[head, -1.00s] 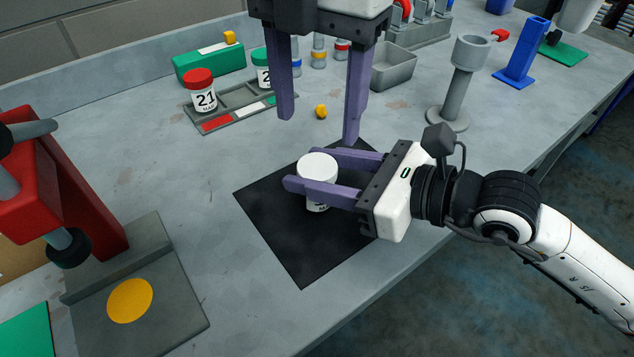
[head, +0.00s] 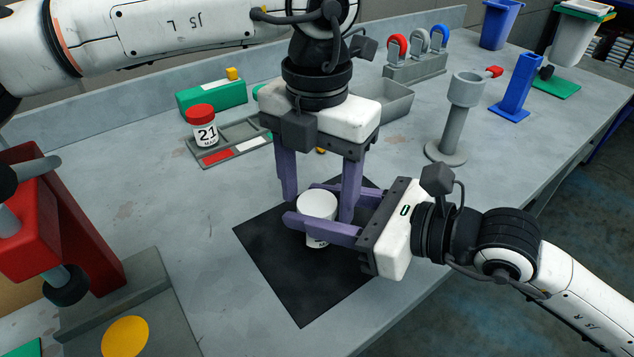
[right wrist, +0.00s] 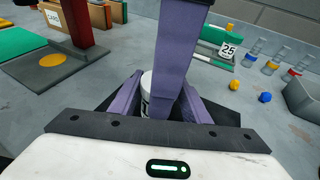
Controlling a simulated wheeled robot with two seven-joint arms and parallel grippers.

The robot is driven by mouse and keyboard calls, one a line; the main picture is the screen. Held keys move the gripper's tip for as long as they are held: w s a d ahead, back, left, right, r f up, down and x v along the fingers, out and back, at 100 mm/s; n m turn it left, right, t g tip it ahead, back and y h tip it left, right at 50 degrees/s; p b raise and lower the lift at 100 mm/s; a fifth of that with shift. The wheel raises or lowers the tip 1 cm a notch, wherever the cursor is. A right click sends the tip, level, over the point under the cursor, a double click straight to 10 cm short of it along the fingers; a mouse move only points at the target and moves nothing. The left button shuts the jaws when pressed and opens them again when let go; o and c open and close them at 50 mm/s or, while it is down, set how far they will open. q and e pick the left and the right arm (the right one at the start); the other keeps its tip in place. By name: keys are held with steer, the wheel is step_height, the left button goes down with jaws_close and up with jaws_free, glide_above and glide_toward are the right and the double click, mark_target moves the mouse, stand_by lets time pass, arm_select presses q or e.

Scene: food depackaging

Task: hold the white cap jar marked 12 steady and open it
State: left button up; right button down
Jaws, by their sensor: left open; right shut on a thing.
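The white cap jar (head: 317,207) stands upright on the black mat (head: 290,285); only a sliver of its label shows, and its number cannot be read. My right gripper (head: 318,213) is shut on the jar's body from the right. In the right wrist view the jar (right wrist: 146,84) shows between its fingers, partly hidden. My left gripper (head: 318,205) points down from above, open, its two purple fingers apart on either side of the white cap, behind it in the picture. Whether they touch the cap cannot be told.
A grey tray (head: 392,100) and a grey post stand (head: 460,105) are behind. A red press (head: 60,225) is at the left. The mat's front part is clear.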

arm_select(q)
steer(key=c, duration=1.2)
steer(key=shift+o, duration=0.5)
steer(key=n, duration=0.2)
steer(key=shift+n, duration=0.4)
arm_select(e)
steer(key=shift+w, duration=0.1)
arm_select(q)
steer(key=shift+n, duration=0.3)
arm_select(e)
steer(key=shift+d, duration=0.1)
arm_select(q)
steer(key=shift+s, duration=0.1)
arm_select(e)
steer(key=shift+w, duration=0.1)
arm_select(q)
steer(key=o, duration=1.2)
steer(key=shift+c, duration=0.2)
steer(key=shift+r, duration=0.15)
